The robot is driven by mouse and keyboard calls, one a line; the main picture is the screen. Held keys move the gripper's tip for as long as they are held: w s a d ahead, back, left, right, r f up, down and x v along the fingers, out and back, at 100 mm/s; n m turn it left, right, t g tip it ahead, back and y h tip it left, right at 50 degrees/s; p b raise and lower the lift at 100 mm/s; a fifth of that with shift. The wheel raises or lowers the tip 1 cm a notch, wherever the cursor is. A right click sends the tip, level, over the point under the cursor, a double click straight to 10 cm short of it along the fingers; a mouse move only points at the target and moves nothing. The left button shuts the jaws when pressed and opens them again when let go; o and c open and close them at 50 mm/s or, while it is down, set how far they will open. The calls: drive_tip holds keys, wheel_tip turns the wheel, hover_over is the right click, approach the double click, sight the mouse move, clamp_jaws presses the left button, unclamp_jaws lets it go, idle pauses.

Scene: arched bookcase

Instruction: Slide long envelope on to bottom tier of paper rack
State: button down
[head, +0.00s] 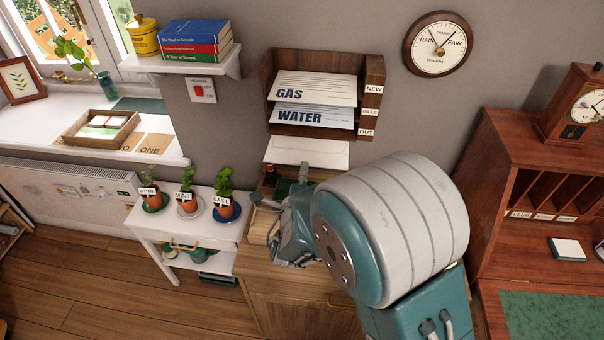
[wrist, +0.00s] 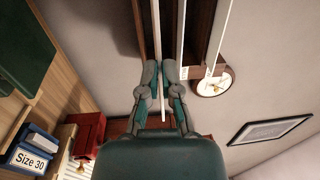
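The long white envelope (head: 307,151) lies roughly flat in the head view, just below the paper rack's lower front. My gripper (head: 303,174) is at its near edge. In the wrist view, my gripper (wrist: 160,70) is shut on the envelope, seen edge-on as a thin white strip (wrist: 157,40) between the fingers. The brown paper rack (head: 374,100) is on the wall, its tiers labelled NEW, BILLS and OUT. A GAS envelope (head: 315,88) and a WATER envelope (head: 312,116) lie in tiers above. I cannot tell whether the held envelope's far edge is inside the bottom tier.
A wooden cabinet (head: 300,300) stands below the rack. A white side table (head: 187,228) with several potted herbs is to the left, and a reddish bookcase (head: 510,140) to the right. A shelf (head: 190,65) with books and a round barometer (head: 437,44) flank the rack.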

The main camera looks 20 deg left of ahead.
sight(311, 142)
drive_tip(key=shift+w+a+f, duration=0.15)
drive_tip(key=shift+w+f, duration=0.05)
drive_tip(key=shift+w, duration=0.45)
drive_tip(key=shift+w+a+f, duration=0.15)
drive_tip(key=shift+w, duration=0.45)
drive_tip(key=shift+w+a+f, duration=0.15)
drive_tip(key=shift+w+f, duration=0.25)
drive_tip(key=shift+f, duration=0.2)
drive_tip(key=shift+r, duration=0.1)
drive_tip(key=shift+f+x, duration=0.2)
drive_tip(key=shift+x, duration=2)
drive_tip(key=shift+f+x, duration=0.15)
drive_tip(key=shift+x, duration=2.1)
drive_tip(key=c, duration=0.7)
unclamp_jaws()
